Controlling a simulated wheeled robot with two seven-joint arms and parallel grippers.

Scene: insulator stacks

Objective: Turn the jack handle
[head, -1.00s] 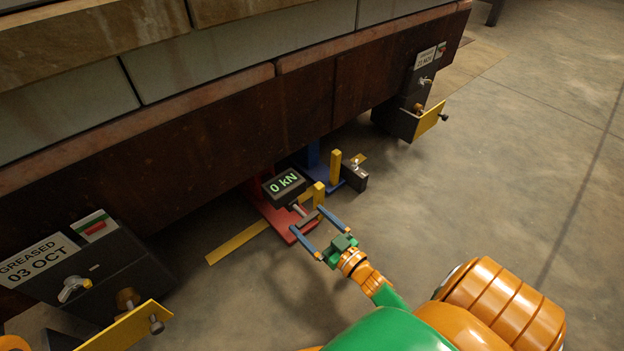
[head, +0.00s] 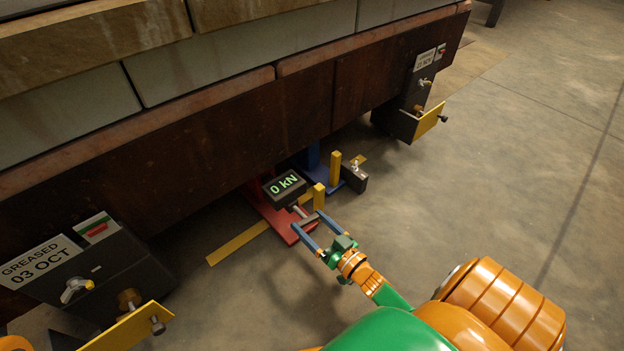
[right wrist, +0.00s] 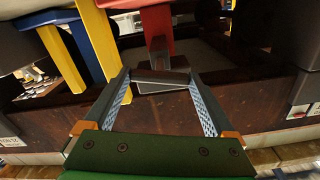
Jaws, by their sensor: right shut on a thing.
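A red jack (head: 272,217) stands low under the edge of the rusty beam, with a dark display box (head: 286,185) reading "0 kN". A short shaft reaches from it to the dark jack handle (right wrist: 160,78), a crossbar. My right gripper (head: 311,221) is shut on this handle, with one blue-grey finger at each end of the bar. The right wrist view shows the bar spanning between the two fingertips, in front of the red jack (right wrist: 157,28). My left gripper is not in view.
A blue jack (head: 318,175) with a yellow post (head: 335,167) and a small dark box (head: 355,177) stand just behind. A yellow strip (head: 237,242) lies on the floor. Dark boxes with yellow plates (head: 130,328) sit left and far right. The floor on the right is clear.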

